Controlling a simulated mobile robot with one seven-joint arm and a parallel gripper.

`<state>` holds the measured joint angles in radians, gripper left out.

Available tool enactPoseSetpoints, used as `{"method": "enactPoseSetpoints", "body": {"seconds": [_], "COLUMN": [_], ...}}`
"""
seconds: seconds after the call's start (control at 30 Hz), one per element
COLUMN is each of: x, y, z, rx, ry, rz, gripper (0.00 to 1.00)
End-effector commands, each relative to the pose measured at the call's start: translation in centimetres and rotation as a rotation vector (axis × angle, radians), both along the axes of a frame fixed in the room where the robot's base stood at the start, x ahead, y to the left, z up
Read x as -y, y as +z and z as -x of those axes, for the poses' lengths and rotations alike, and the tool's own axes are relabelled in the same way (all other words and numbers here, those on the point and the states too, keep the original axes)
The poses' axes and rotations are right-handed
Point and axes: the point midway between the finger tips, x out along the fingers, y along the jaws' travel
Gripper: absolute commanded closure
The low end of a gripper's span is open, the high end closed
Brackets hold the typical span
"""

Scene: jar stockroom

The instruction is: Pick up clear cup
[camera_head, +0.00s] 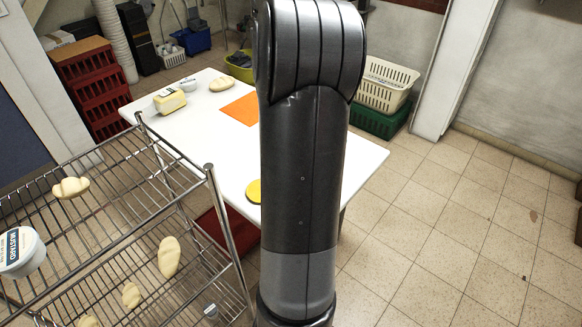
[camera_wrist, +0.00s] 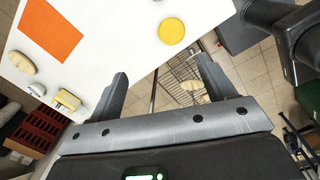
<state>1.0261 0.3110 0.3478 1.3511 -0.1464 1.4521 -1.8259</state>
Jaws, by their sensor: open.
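A small, pale, round cup-like item (camera_head: 188,84) stands on the white table between a yellow block and a bread piece; it may be the clear cup. It also shows near the table edge at the left of the wrist view (camera_wrist: 37,90). Another small greyish, see-through item (camera_head: 211,311) lies low in the wire rack; I cannot tell what it is. My gripper (camera_wrist: 161,80) is open and empty in the wrist view, above the table edge and away from the cup-like item. The head view does not show my gripper; my arm hides part of the table.
The white table (camera_head: 213,145) also holds an orange sheet (camera_head: 242,109), a yellow disc (camera_head: 254,191), a yellow block (camera_head: 170,101) and a bread piece (camera_head: 222,84). The wire rack (camera_head: 110,205) at left holds several bread pieces and a mustard tub (camera_head: 20,252). Floor at right is clear.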

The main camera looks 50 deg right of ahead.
Motion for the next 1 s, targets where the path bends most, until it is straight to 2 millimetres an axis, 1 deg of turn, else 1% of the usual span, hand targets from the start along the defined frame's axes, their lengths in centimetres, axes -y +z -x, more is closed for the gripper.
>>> {"method": "enactPoseSetpoints", "body": {"seconds": [0.03, 0.1, 0.37, 0.43, 0.57, 0.67, 0.77, 0.8, 0.87, 0.9, 1.0], "x": [1.3, 2.9, 7.9, 7.6, 7.5, 7.5, 7.4, 7.4, 7.3, 7.3, 7.3], "y": [-0.4, -0.9, -2.5, -4.1, -7.4, -10.5, -14.5, -16.5, -19.6, -21.7, -26.5], "z": [0.4, 0.9, 2.9, 2.8, 2.9, 2.9, 2.9, 2.9, 2.9, 2.9, 2.9], "rx": [-0.004, -0.008, -0.012, -0.015, -0.016, -0.017, -0.016, -0.018, -0.017, -0.018, -0.016], "ry": [0.013, 0.04, 0.125, 0.13, 0.128, 0.127, 0.128, 0.128, 0.128, 0.129, 0.128], "rz": [-0.01, -0.022, -0.064, -0.066, -0.065, -0.066, -0.067, -0.069, -0.07, -0.071, -0.068], "gripper": [0.24, 0.24, 0.24, 0.24, 0.24, 0.24, 0.24, 0.24, 0.24, 0.24, 0.24]}}
